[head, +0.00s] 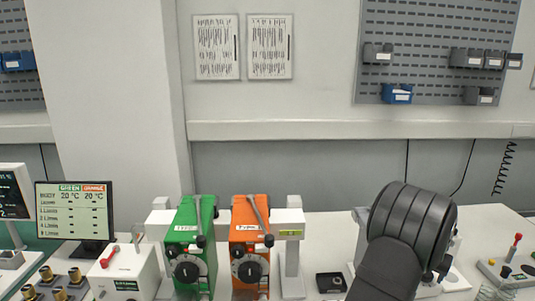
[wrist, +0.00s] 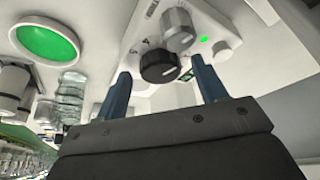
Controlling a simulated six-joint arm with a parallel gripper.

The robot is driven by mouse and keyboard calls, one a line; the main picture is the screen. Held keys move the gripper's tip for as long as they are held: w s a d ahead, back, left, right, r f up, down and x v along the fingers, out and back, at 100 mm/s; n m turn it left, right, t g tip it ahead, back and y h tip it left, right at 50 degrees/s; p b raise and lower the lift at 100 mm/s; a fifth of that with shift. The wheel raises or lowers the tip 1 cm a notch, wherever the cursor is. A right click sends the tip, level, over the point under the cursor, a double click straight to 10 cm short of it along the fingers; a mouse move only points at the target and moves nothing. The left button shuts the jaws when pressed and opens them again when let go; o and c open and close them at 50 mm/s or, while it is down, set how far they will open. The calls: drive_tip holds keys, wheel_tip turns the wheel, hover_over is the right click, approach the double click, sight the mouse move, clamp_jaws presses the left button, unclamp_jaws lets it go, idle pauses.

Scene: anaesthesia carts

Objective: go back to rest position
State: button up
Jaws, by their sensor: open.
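My gripper (wrist: 160,68) is open in the wrist view, its two blue-grey fingers apart. A black knob (wrist: 158,66) on a white panel (wrist: 150,33) shows between and beyond the fingertips. I see nothing held; the exact gap to the knob is hard to judge. In the head view my dark arm rises at the right over the bench, and the gripper is hidden behind it or out of sight.
A green vaporizer (head: 187,237) and an orange vaporizer (head: 247,238) stand side by side left of my arm. A monitor (head: 75,211) is further left. A small black tray (head: 331,282) lies near my arm. The wrist view shows a grey knob (wrist: 178,29) and green disc (wrist: 46,41).

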drive_tip(key=shift+d+f+n+t+y, duration=0.15)
drive_tip(key=shift+n+y, duration=0.15)
drive_tip(key=shift+n, duration=0.55)
drive_tip(key=shift+d+f+n+t+y, duration=0.15)
drive_tip(key=shift+n+y, duration=0.15)
drive_tip(key=shift+n, duration=0.55)
drive_tip(key=v, duration=1.8)
drive_tip(key=x, duration=1.1)
drive_tip(key=shift+f, duration=0.2)
drive_tip(key=shift+w+f, duration=0.2)
drive_tip(key=shift+f, duration=0.25)
